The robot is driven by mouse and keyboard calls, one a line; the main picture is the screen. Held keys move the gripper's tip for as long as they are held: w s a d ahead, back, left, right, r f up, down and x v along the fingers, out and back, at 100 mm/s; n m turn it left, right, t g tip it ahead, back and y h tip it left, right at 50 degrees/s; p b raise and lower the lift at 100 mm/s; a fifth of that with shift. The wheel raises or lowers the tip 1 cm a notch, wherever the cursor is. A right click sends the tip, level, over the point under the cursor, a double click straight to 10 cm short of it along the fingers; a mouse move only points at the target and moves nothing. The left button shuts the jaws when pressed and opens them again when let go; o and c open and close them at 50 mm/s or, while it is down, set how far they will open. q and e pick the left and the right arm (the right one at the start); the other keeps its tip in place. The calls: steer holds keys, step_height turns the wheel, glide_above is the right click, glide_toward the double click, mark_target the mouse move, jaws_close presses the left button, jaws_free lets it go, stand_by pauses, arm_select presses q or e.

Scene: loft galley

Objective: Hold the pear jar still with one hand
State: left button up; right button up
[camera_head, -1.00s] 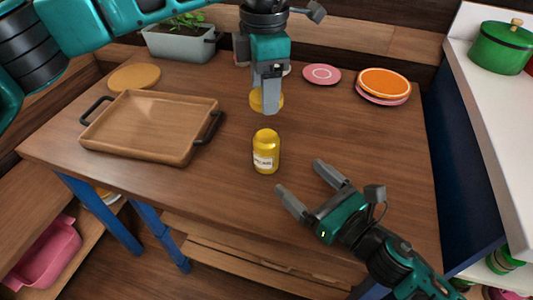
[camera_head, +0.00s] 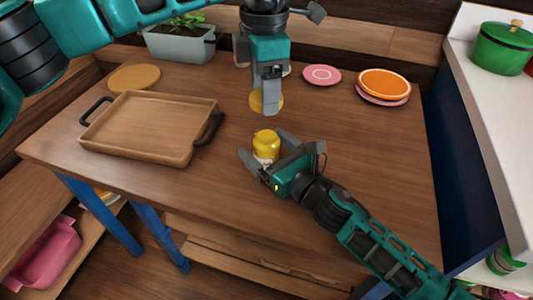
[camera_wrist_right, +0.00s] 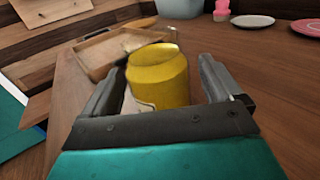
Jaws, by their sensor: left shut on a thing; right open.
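The pear jar (camera_head: 266,143) is yellow with a pale label and stands upright near the middle of the table. My right gripper (camera_head: 265,155) is open, with one finger on each side of the jar. In the right wrist view the jar (camera_wrist_right: 158,78) sits between the two open fingers, with a gap visible on the right; its lower part is hidden by the gripper. My left gripper (camera_head: 271,108) is above and behind the jar, shut on a yellow round disc (camera_head: 256,101) that looks like a lid, partly hidden by the fingers.
A wooden tray (camera_head: 150,127) with black handles lies to the left. A round wooden board (camera_head: 134,78) and a grey planter (camera_head: 180,46) are behind it. A pink plate (camera_head: 321,74) and an orange-topped plate stack (camera_head: 384,83) stand at the back right. The table's right side is clear.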

steer(key=c, duration=1.5)
arm_select(q)
glide_above(265, 132)
steer(key=shift+f, duration=2.5)
